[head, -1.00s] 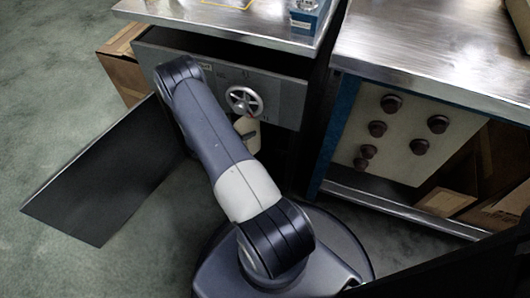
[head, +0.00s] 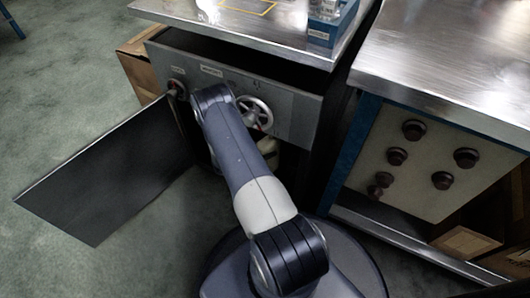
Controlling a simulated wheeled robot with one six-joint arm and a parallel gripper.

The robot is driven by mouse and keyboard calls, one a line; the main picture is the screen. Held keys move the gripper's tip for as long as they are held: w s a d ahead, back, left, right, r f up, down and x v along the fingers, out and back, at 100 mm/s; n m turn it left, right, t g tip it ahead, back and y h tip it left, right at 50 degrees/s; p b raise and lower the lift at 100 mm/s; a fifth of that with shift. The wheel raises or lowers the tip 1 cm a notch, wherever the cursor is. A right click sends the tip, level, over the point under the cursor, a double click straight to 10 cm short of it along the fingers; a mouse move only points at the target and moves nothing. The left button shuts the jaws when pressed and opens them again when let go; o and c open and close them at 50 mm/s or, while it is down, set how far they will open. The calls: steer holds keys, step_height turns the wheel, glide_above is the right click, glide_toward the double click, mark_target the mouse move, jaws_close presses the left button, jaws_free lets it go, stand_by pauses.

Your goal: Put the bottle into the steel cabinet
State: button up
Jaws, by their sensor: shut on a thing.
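The steel cabinet (head: 298,118) stands under a worktop, with a handwheel (head: 255,113) on its grey upper front panel. Its dark door (head: 110,175) stands wide open to the left. My arm reaches up to the cabinet front, and its elbow lies in front of the panel, left of the handwheel. The far part of my arm goes down behind the forearm toward the dark opening below the panel. A pale piece shows there, partly hidden; I cannot tell whether it is my wrist or something else. My gripper and the bottle cannot be made out.
A second steel-topped bench (head: 450,70) stands at the right, with several dark knobs on a pale panel (head: 420,165) and boxes (head: 465,241) below. A blue holder with glassware (head: 331,22) sits on the cabinet's worktop. Green floor is free at the left.

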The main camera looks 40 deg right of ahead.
steer(key=shift+f, duration=0.35)
steer(key=shift+f, duration=0.15)
steer(key=o, duration=1.2)
steer(key=shift+o, duration=0.2)
steer(key=shift+r, duration=0.3)
steer(key=shift+a+r+p, duration=0.2)
steer(key=shift+a+p, duration=0.1)
steer(key=shift+a, duration=0.05)
steer(key=p+v, duration=0.2)
steer(key=v, duration=0.9)
steer(key=shift+p, duration=0.35)
